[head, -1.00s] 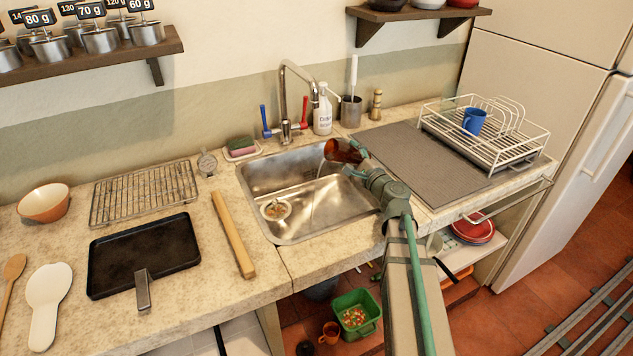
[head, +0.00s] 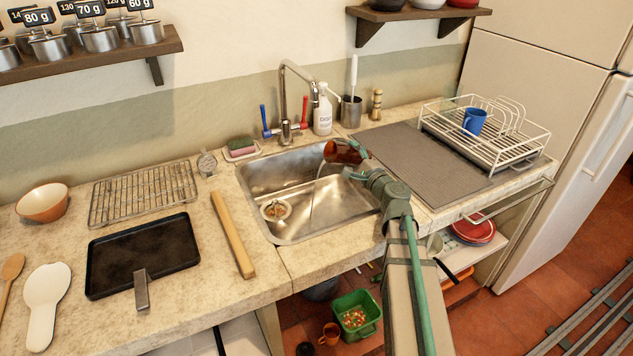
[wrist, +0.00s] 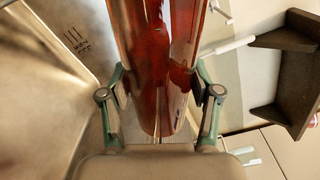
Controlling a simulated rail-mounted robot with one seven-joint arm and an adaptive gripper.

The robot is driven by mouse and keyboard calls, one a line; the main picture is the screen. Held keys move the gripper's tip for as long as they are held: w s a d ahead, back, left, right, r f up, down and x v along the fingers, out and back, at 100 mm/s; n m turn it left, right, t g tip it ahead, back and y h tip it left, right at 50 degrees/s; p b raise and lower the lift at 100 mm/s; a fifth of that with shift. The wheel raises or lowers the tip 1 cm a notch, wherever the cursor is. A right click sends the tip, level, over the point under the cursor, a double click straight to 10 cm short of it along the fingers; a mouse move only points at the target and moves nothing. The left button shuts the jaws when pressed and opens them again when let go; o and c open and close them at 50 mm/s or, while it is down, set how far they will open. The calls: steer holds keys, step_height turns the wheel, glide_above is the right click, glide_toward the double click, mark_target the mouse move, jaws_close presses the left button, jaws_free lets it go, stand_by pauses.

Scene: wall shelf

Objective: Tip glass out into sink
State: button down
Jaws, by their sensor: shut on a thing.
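My gripper (head: 356,160) is shut on an amber-brown glass (head: 342,151) over the right part of the sink. The glass lies tipped on its side, its mouth toward the left, and a pale stream falls from the mouth into the basin. In the wrist view the reddish-brown glass (wrist: 150,60) stands between the two green fingers of my gripper (wrist: 160,105). The steel sink (head: 310,211) is set in the counter, with a strainer holding brownish bits (head: 275,211) at its lower left. How much liquid is left in the glass I cannot tell.
The tap (head: 284,100) rises behind the sink, with a white bottle (head: 322,115) and a metal cup (head: 351,111) to its right. A grey mat (head: 425,160) and a dish rack (head: 520,150) lie to the right.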

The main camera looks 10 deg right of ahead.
steer(key=shift+n+b, duration=0.4)
steer(key=shift+n, duration=0.2)
stand_by(0.8)
steer(key=shift+s+a+f+n+b, duration=0.15)
steer(key=shift+a+n+b, duration=0.1)
steer(key=shift+a+n, duration=0.2)
steer(key=shift+s+a+f+n+b, duration=0.1)
steer(key=shift+a+n+b, duration=0.1)
steer(key=shift+a+n, duration=0.2)
stand_by(1.3)
steer(key=shift+a+r+n+b, duration=0.2)
steer(key=shift+r+n+b, duration=0.5)
steer(key=shift+n+b, duration=0.4)
stand_by(1.3)
